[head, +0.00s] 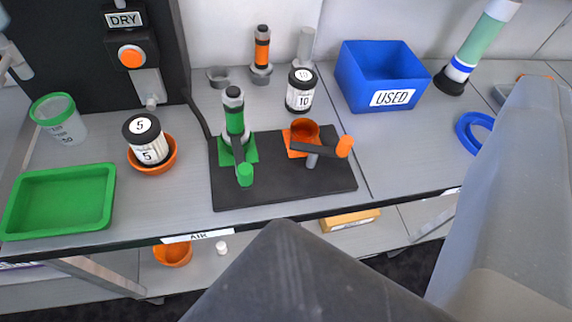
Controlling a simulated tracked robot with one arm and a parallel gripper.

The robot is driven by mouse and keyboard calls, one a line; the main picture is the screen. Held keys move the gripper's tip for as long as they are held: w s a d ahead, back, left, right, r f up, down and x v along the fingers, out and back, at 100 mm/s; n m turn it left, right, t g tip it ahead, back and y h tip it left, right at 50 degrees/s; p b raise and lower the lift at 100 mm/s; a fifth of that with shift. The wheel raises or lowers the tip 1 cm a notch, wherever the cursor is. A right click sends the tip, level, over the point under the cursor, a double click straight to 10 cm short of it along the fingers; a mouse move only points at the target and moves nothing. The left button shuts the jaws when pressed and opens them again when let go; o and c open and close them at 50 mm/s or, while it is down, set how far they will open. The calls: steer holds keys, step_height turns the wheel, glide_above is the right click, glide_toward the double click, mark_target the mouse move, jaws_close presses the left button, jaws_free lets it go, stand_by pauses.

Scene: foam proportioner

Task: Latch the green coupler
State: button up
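The green coupler (252,150) is a green base at the left of a black mat (285,190) on the bench. A green cartridge with black and grey bands (234,115) stands upright in it. Its dark lever (238,153) ends in a green knob (245,175) and points toward the front edge. Whether the lever is latched cannot be told. Beside it is the orange coupler (303,131) with an empty orange cup; its dark lever ends in an orange knob (345,146) at the right. No gripper fingers show; grey parts of my own body fill the bottom middle and right.
A "5" jar (148,142) in an orange bowl, a green tray (60,202) and a clear cup (60,120) are left. Behind stand a "10" jar (300,92) and an orange cartridge (262,48). A blue USED bin (391,97) is right. A black DRY unit (70,50) is back left.

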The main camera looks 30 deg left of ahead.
steer(key=a+f+n+y+b, duration=0.1)
steer(key=a+f+y+b, duration=0.15)
steer(key=f, duration=0.75)
steer(key=a+f+n+y+b, duration=0.2)
steer(key=a+f+b, duration=0.2)
steer(key=f, duration=0.7)
steer(key=n+g+y, duration=0.1)
steer(key=g+y, duration=0.1)
steer(key=y, duration=0.3)
glide_toward(244, 181)
steer(key=b+x, duration=0.2)
steer(key=x, duration=0.7)
steer(key=shift+w+a, duration=0.15)
steer(key=shift+w, duration=0.05)
steer(key=shift+x, duration=0.9)
steer(key=shift+r, duration=0.1)
steer(key=shift+h+b, duration=0.25)
steer(key=shift+b, duration=0.15)
jaws_close()
